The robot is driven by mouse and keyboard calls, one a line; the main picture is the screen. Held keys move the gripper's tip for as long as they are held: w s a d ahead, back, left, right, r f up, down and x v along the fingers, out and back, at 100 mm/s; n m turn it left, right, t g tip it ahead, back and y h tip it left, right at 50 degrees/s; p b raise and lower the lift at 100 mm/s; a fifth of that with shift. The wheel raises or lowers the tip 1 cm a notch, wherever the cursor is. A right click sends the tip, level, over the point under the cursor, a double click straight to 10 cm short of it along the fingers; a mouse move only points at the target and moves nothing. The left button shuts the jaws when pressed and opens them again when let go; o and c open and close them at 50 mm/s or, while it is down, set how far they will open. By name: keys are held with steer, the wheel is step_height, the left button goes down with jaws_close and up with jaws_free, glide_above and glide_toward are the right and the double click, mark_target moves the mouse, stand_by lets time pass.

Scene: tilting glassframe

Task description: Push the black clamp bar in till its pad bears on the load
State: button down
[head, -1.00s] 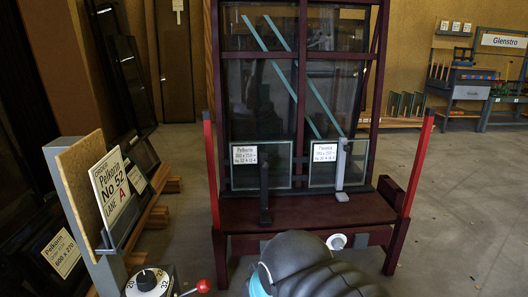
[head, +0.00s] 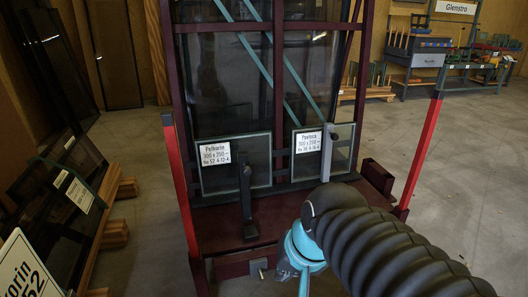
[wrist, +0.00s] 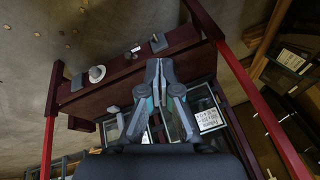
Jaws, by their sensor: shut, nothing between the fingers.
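The black clamp bar (head: 246,194) stands upright on the dark red ledge in front of the left glass pane (head: 257,163), which carries a Pelkorin label. Whether its pad touches the pane cannot be told. A grey clamp bar (head: 327,152) stands at the right pane (head: 343,148). My gripper is shut and empty; its closed fingertips (wrist: 160,64) lie over the ledge in the wrist view. In the head view its teal part is low, to the right of the black bar, and the fingertips are not clear. In the wrist view the fingers cover part of the ledge and panes.
Red posts (head: 180,185) (head: 423,150) rise at both ends of the dark red frame. A white round knob (wrist: 97,73) shows at the ledge. A sign board (head: 25,270) is at the lower left, and dark panes lean on the left. Floor is open at the right.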

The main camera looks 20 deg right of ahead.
steer(key=w+a+m+g+y, duration=0.2)
steer(key=w+m+y, duration=0.1)
steer(key=m, duration=0.3)
steer(key=m+t+y+p, duration=0.3)
steer(key=m+t+y, duration=0.6)
steer(key=m, duration=2.7)
glide_toward(243, 155)
steer(key=w+a+h, duration=0.1)
steer(key=w+a, duration=0.1)
steer(key=a, duration=0.3)
steer(key=shift+w+t, duration=0.4)
steer(key=shift+w, duration=0.5)
